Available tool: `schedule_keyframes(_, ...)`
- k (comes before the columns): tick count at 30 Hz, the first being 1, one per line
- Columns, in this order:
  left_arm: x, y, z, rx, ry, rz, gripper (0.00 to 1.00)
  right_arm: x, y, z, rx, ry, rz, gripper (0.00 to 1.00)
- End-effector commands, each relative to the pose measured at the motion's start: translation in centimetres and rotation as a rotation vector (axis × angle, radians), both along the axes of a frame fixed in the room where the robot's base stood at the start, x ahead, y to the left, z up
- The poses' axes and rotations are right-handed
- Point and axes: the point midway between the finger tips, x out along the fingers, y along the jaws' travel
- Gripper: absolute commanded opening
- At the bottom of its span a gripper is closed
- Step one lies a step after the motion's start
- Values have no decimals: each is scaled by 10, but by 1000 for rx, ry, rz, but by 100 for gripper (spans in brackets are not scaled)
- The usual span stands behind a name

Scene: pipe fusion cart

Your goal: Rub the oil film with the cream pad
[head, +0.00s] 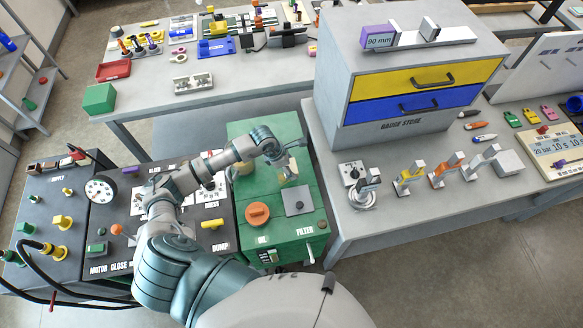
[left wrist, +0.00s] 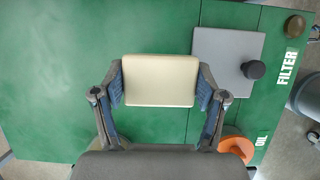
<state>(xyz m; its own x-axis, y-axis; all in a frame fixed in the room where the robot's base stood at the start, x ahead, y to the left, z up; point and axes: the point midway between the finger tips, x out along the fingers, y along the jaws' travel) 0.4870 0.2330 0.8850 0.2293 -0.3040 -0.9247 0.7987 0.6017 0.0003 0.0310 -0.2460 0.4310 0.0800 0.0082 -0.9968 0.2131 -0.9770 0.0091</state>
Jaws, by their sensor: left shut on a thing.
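The cream pad (left wrist: 160,81) is a pale rounded block held between the two fingers of my left gripper (left wrist: 160,88) in the left wrist view. In the head view my left gripper (head: 288,170) is over the green cabinet top (head: 240,133), with the pad below it. I cannot tell whether the pad touches the top. No oil film stands out clearly on the green surface. The grey filter plate (left wrist: 215,48) with its dark knob lies just right of the pad in the left wrist view. My right gripper is not in view.
An orange oil cap (head: 257,213) sits on the cabinet's near part. A tan object (head: 245,168) is partly hidden beside my arm. A dark control panel (head: 110,215) lies left. The gauge drawer unit (head: 400,95) stands on the grey table to the right.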

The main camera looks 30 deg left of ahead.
Motion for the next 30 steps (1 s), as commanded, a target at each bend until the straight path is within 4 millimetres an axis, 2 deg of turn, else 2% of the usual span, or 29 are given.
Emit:
schedule_keyframes(2,0,0,5,0,0,0,44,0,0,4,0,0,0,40)
schedule_keyframes(11,0,0,5,1,-1,0,44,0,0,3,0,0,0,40)
schedule_keyframes(21,0,0,34,0,-1,0,44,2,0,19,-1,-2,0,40)
schedule_keyframes(30,0,0,34,0,0,1,44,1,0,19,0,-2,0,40)
